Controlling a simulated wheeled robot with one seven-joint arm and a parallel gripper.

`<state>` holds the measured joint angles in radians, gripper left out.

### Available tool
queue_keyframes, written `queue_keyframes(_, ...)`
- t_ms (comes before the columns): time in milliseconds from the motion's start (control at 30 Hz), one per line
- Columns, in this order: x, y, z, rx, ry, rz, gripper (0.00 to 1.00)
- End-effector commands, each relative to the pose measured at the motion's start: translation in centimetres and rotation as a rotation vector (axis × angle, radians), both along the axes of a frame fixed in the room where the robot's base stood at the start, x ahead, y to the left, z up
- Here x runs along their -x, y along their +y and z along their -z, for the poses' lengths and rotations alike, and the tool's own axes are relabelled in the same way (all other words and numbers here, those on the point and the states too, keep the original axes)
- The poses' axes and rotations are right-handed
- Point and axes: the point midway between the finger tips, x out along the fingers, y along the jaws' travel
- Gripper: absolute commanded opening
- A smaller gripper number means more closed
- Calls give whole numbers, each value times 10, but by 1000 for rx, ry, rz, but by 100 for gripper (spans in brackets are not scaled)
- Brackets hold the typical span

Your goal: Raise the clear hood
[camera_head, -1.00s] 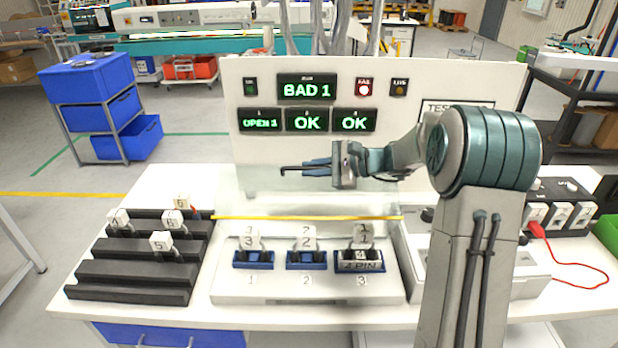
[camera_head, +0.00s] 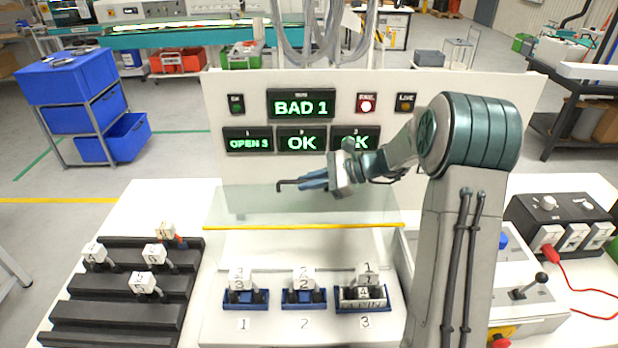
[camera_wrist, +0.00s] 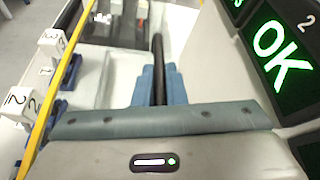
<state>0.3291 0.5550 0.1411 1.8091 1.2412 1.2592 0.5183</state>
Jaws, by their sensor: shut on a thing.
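The clear hood (camera_head: 300,207) is a see-through panel with a yellow front edge (camera_head: 300,227). It stands tilted above the white fixture, in front of the sign board. Its yellow edge also crosses the left of the wrist view (camera_wrist: 57,80). My gripper (camera_head: 313,181) is above the hood's edge, its blue fingers pointing left. The rod shows between the blue fingers in the wrist view (camera_wrist: 158,62). I cannot tell whether the rod touches the hood.
Blue-based holders (camera_head: 304,298) with numbered white blocks sit on the fixture below the hood. A black stepped rack (camera_head: 115,312) with white blocks is at left. The sign board (camera_head: 225,180) stands close behind my gripper. A control box (camera_head: 535,290) is at right.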

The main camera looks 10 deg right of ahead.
Motion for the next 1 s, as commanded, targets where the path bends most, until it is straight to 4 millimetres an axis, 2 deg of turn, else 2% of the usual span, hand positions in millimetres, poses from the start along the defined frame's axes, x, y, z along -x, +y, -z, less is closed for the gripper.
queue_keyframes(233, 2, 1, 3, -1, 8, -5, 0)
queue_keyframes(267, 2, 1, 3, -1, 8, -5, 16)
queue_keyframes(300, 2, 1, 3, -1, 8, -5, 20)
queue_keyframes(667, 1, -2, 1, 0, 2, -3, 20)
queue_keyframes(833, 5, -25, -6, 1, 1, 2, 20)
queue_keyframes(1000, 12, -61, -19, 2, 0, 3, 20)
